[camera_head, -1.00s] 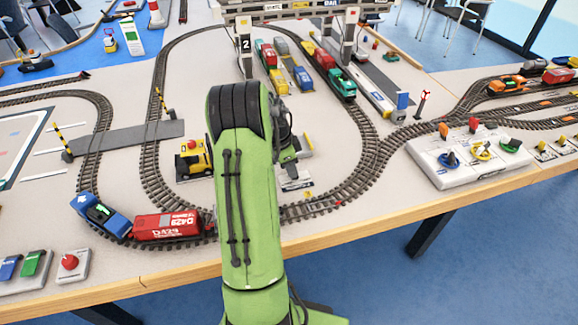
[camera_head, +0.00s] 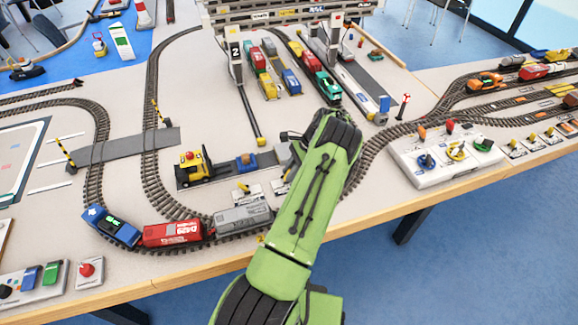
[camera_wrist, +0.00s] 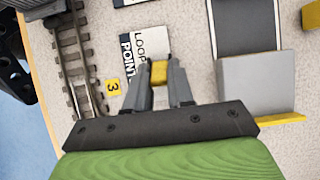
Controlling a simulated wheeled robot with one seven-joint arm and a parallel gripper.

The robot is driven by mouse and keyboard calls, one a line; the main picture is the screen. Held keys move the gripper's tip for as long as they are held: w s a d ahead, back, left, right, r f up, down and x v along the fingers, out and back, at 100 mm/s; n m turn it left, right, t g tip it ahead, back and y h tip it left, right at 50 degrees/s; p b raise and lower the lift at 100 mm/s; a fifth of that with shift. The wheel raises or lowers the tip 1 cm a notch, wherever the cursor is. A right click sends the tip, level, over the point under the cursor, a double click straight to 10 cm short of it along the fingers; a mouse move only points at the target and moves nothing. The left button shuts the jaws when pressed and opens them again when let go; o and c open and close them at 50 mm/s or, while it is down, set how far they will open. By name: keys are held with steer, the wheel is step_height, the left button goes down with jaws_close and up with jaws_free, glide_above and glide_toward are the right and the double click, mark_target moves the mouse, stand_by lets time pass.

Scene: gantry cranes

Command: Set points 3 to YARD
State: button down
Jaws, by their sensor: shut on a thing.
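In the wrist view my gripper (camera_wrist: 158,66) is shut with its two fingers on either side of a small yellow lever handle (camera_wrist: 158,74). The lever stands on a white plate (camera_wrist: 129,72), with "LOOP" and "POINT…" readable and the rest hidden. A yellow tag marked 3 (camera_wrist: 113,87) lies between the plate and the track. No YARD marking can be read. In the head view my green arm reaches over the front track and hides the fingers. A white lever plate (camera_head: 280,187) shows partly beside the arm.
A grey wagon (camera_head: 243,217), red wagon (camera_head: 172,232) and blue locomotive (camera_head: 112,226) stand on the front track. A white control box (camera_head: 440,160) is at right.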

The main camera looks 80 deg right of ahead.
steer(key=shift+s+d+t, duration=0.1)
steer(key=shift+t, duration=0.2)
stand_by(0.4)
steer(key=c, duration=1)
jaws_free()
steer(key=shift+y, duration=0.3)
